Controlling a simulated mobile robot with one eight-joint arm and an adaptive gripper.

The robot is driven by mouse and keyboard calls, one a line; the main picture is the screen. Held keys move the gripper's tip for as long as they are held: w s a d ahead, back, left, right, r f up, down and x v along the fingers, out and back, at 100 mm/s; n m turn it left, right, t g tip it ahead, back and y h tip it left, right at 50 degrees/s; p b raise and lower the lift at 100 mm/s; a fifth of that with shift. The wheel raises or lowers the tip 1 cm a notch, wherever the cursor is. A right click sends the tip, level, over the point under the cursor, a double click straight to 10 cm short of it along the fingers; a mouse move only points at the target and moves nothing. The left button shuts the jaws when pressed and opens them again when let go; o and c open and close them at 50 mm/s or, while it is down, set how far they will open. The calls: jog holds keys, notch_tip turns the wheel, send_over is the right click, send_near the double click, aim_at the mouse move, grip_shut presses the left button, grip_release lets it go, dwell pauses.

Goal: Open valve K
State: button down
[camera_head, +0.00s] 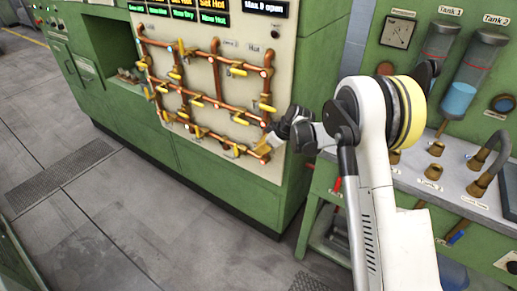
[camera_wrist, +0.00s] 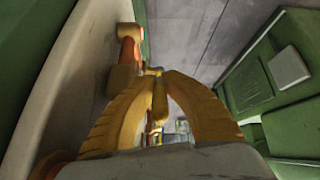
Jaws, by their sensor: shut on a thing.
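A pale panel (camera_head: 285,60) carries copper pipes (camera_head: 217,78) with several yellow valve handles. I cannot read which handle is K. My gripper (camera_head: 262,148) is at the panel's lower right corner, by the end of the lowest pipe. In the wrist view its two yellow-brown fingers (camera_wrist: 159,92) close around a narrow yellow valve handle (camera_wrist: 158,104). The handle lies between the fingertips, close to the copper pipe (camera_wrist: 128,55) on the left. The fingers partly hide the handle, and its exact angle is hard to tell.
A green cabinet (camera_head: 220,190) bears the panel. To the right, a bench (camera_head: 465,165) holds brass fittings and a hose beneath two tanks (camera_head: 461,92). Grey floor (camera_head: 110,215) lies open at the left. The panel surface (camera_wrist: 65,65) runs close beside my gripper.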

jog(key=c, duration=1.7)
grip_release()
jog(key=shift+d+r, duration=0.1)
jog(key=v, duration=1.1)
jog(key=shift+s+d+r, duration=0.15)
jog(key=shift+d+r, duration=0.05)
jog(key=shift+r, duration=0.1)
